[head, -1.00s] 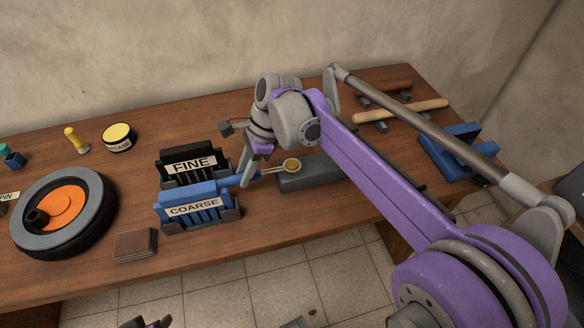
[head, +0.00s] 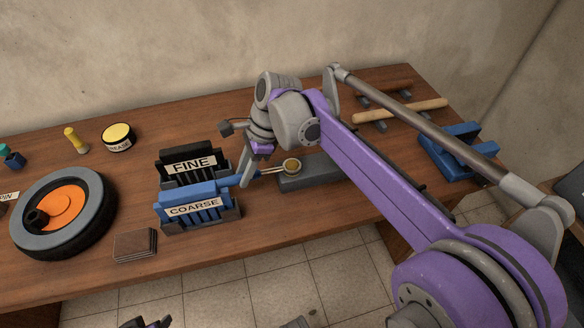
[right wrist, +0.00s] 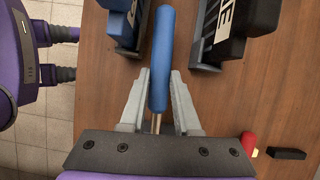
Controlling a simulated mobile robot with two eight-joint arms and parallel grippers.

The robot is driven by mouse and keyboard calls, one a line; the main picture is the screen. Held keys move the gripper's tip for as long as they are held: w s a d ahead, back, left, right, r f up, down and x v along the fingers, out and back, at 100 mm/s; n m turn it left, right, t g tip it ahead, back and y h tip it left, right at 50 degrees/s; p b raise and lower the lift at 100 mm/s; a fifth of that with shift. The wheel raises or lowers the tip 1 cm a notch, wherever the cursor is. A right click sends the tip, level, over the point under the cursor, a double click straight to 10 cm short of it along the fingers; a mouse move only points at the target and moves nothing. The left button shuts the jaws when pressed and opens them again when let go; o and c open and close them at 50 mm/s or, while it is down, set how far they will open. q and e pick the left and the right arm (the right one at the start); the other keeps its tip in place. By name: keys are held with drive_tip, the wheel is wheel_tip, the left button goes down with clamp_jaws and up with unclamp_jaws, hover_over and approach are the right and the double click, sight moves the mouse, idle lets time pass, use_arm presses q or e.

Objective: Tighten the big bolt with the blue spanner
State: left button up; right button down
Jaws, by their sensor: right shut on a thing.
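The spanner's blue handle (right wrist: 161,60) runs up between my right gripper's fingers in the right wrist view. In the head view its metal shaft reaches right to the big bolt (head: 291,166), a brass-coloured round head at the end of a grey block (head: 318,174). The spanner's end appears to lie around the bolt head, but its exact seating is too small to tell. My right gripper (head: 250,172) is shut on the spanner, left of the bolt; its fingers (right wrist: 159,100) flank the handle. Part of what may be my left gripper (head: 146,322) shows at the bottom edge.
A black FINE holder (head: 192,163) and a blue COARSE holder (head: 190,209) stand close left of my right gripper. A wheel (head: 62,215), a tin (head: 118,137) and dark plates (head: 135,245) lie further left. Blue stands (head: 450,155) are at the right.

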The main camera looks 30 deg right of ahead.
drive_tip(key=shift+w, duration=0.1)
drive_tip(key=shift+w+d+m+t, duration=0.25)
drive_tip(key=shift+w+m+t, duration=0.05)
drive_tip(key=shift+w+m, duration=0.5)
drive_tip(key=shift+w+d+m+t, duration=0.3)
drive_tip(key=shift+w+m, duration=0.35)
drive_tip(key=shift+m, duration=0.15)
drive_tip(key=shift+s+a+n, duration=0.25)
drive_tip(key=shift+s+n, duration=0.2)
drive_tip(key=shift+n, duration=0.05)
drive_tip(key=c, duration=1.2)
unclamp_jaws()
drive_tip(key=shift+s, duration=0.1)
clamp_jaws()
idle(0.5)
drive_tip(key=shift+s+a+n+g, duration=0.1)
drive_tip(key=shift+s+n+g, duration=0.05)
drive_tip(key=shift+n+g, duration=0.15)
idle(0.4)
